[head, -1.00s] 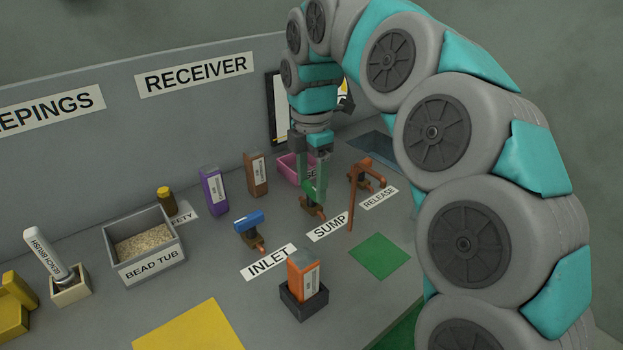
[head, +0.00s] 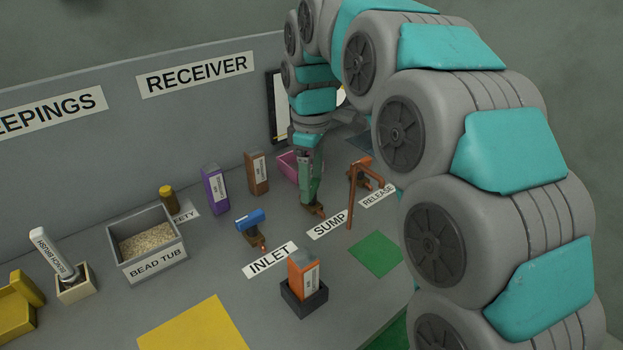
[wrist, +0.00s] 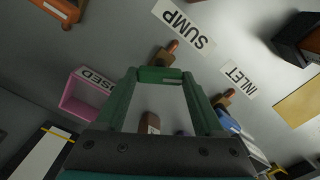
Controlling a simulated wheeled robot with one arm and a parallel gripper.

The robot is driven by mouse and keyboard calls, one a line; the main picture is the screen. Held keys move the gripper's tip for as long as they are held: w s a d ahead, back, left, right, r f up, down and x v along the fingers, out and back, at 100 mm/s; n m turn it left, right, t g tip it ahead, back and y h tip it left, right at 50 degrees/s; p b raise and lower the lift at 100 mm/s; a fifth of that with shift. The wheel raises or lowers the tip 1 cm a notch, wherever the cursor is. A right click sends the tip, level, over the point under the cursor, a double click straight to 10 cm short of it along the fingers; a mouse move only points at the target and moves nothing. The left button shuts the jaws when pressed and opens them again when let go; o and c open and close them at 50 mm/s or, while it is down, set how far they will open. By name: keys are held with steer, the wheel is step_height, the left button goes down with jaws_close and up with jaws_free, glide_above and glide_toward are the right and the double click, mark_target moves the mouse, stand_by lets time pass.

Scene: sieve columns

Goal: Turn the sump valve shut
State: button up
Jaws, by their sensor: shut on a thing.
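The sump valve (head: 316,211) stands behind the SUMP label (head: 328,224), with a brown body and an orange-tipped pipe stub toward the label. My gripper (head: 311,198) points down onto it. In the wrist view, the valve's green handle (wrist: 160,75) lies between my two green fingertips, and my gripper is shut on it. There the handle runs left to right, roughly across the pipe stub (wrist: 170,48). In the head view my fingers appear nearly edge-on and hide most of the handle.
The inlet valve with a blue handle (head: 249,219) stands to the left. The orange release valve (head: 358,180) with its long lever is close on the right. A pink bin (head: 288,165) and brown box (head: 257,172) stand behind. An orange box (head: 304,272) sits in front.

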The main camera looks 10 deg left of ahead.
mark_target(312, 185)
steer(key=m, duration=0.6)
steer(key=shift+m, duration=0.3)
stand_by(0.4)
steer(key=o, duration=1.4)
step_height(312, 185, up, 7)
steer(key=shift+r, duration=0.4)
